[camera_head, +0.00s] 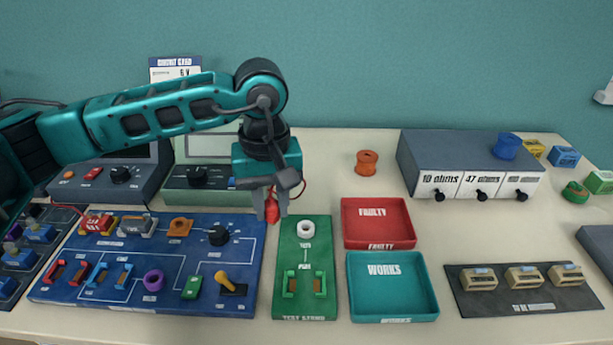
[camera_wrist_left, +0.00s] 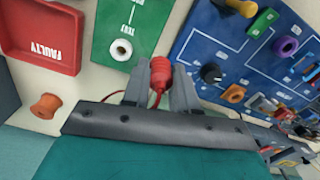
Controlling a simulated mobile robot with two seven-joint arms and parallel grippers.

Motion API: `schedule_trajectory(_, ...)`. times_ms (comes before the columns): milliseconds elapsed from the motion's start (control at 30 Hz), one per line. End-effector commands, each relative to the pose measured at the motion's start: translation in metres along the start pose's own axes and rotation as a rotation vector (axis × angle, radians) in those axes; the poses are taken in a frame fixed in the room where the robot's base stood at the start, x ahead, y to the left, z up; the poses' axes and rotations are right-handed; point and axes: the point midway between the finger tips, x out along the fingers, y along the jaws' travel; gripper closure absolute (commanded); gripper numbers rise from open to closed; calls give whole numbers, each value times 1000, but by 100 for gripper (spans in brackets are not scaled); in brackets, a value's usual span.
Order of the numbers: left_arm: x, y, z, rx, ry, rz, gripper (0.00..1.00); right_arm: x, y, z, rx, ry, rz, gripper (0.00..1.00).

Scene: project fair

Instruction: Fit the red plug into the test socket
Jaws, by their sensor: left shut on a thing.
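My left gripper (camera_head: 276,207) is shut on the red plug (camera_head: 272,212). The plug points down and is held above the gap between the blue circuit board and the green test stand (camera_head: 320,258). The white round test socket (camera_head: 306,229) is at the back of the test stand, a little to the right of the plug. In the left wrist view, the plug (camera_wrist_left: 160,76) sits between the two fingers, and the test socket (camera_wrist_left: 121,50) is to the left and apart from it. A red lead runs from the plug. My right gripper is not in view.
The blue circuit board (camera_head: 130,292) with several parts lies left of the stand. The red FAULTY tray (camera_head: 378,242) and teal WORKS tray (camera_head: 392,316) lie to its right. An orange spool (camera_head: 367,163) stands behind, beside the grey drawer box (camera_head: 430,150).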

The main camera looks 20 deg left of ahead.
Motion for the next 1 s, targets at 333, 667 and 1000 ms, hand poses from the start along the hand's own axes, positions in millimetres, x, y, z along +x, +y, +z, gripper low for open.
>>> schedule_trajectory(333, -9, 24, -11, -799, 4, 4, 100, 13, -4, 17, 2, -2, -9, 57)
schedule_trajectory(667, -23, 45, -16, -1553, -1, 6, 100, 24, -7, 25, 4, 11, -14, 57)
schedule_trajectory(1000, -35, 59, -17, -2133, -2, 1, 100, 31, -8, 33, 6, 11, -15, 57)
